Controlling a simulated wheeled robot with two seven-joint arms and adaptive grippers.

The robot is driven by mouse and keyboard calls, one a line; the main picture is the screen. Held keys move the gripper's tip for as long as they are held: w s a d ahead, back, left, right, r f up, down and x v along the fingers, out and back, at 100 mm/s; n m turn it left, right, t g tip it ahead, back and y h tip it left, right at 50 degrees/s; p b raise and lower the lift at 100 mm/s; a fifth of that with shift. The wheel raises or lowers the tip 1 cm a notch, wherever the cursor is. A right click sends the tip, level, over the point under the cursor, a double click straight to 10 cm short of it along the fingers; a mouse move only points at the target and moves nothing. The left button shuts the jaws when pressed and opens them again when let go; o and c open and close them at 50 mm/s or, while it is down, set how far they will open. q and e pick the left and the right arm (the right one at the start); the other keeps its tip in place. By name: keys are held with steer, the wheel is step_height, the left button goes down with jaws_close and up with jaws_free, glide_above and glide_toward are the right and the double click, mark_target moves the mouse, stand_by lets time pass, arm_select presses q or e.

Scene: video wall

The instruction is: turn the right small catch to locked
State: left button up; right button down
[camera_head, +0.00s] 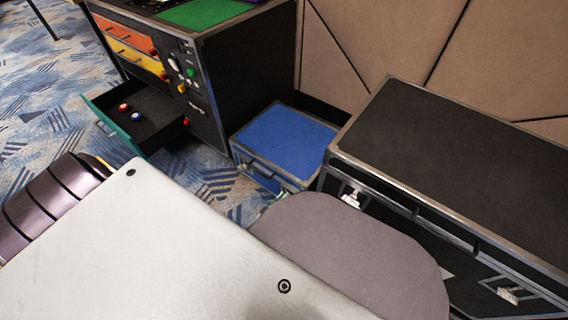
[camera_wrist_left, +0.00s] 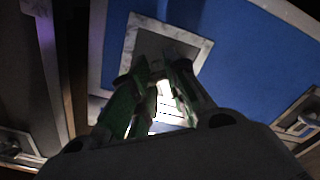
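The small blue case (camera_head: 285,132) stands on the floor between the black cabinet and the large black case. Its left small catch (camera_head: 243,162) shows on the front in the head view. The right small catch is not clear there; my arm covers much of that front area. In the left wrist view, my left gripper (camera_wrist_left: 162,66) has its green-sided fingers in front of a grey metal plate (camera_wrist_left: 192,47) on the blue case (camera_wrist_left: 255,55). The fingertips are a little apart, and I cannot tell whether anything is between them. Another catch (camera_wrist_left: 300,126) shows at the right. My right gripper is not in view.
The large black case (camera_head: 450,165) stands close at the right, with metal latches (camera_head: 352,196) on its front. The black cabinet (camera_head: 245,80) at the back left has an open drawer (camera_head: 150,118) with a teal front. Patterned carpet is free at the left.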

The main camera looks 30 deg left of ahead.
arm_select(q)
jaws_close()
steer(key=shift+c, duration=0.4)
jaws_free()
steer(key=o, duration=1)
steer(key=shift+w+d, duration=0.1)
steer(key=shift+w, duration=0.05)
steer(key=o, duration=0.5)
steer(key=shift+o, duration=0.2)
steer(key=s+a, duration=0.1)
steer(key=s, duration=1.1)
steer(key=shift+s, duration=0.1)
